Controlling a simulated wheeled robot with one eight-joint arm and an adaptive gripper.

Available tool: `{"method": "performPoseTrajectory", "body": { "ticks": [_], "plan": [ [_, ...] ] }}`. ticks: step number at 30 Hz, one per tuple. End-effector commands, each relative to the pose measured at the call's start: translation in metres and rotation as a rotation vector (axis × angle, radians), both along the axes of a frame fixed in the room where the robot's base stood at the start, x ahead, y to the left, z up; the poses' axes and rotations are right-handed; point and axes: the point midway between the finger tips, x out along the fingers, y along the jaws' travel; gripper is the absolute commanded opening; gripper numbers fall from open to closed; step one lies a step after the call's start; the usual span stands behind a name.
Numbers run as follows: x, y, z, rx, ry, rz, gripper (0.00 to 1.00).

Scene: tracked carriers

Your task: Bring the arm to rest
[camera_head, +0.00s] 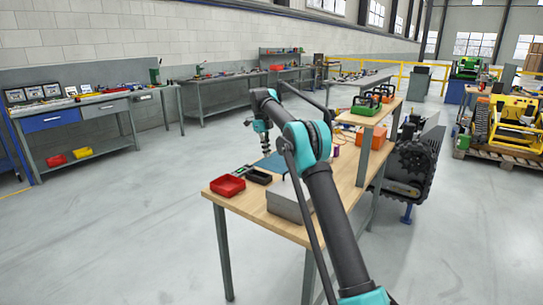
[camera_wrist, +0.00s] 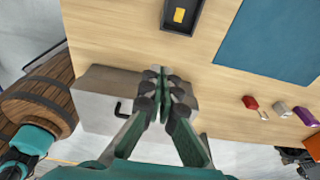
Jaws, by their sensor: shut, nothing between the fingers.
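My arm reaches out over the wooden workbench (camera_head: 240,200). My gripper (camera_head: 267,150) hangs pointing down above the bench top in the head view. In the wrist view my gripper (camera_wrist: 161,72) has its fingers together with nothing between them. Below the fingers in the wrist view are a grey box (camera_wrist: 95,98) with a dark handle and the bare wood of the bench (camera_wrist: 110,35). The gripper appears apart from both.
On the bench are a red bin (camera_head: 228,186), a black tray (camera_wrist: 197,12) with a yellow piece, a blue mat (camera_wrist: 270,40) and small parts (camera_wrist: 251,102). A raised shelf (camera_head: 372,115) stands right. A tracked carrier (camera_head: 415,160) stands beyond. The left floor is clear.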

Motion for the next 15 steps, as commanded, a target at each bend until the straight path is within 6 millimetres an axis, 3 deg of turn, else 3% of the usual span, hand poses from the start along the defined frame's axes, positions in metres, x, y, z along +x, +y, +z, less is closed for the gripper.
{"method": "performPoseTrajectory", "body": {
  "ticks": [4, 8, 15],
  "plan": [
    [0.0, -0.001, 0.003, 0.005, -0.001, 0.023, 0.0],
    [-0.01, -0.015, 0.009, 0.026, -0.008, 0.126, 0.0],
    [-0.053, -0.058, 0.017, 0.076, -0.039, 0.461, 0.0]
  ]
}}
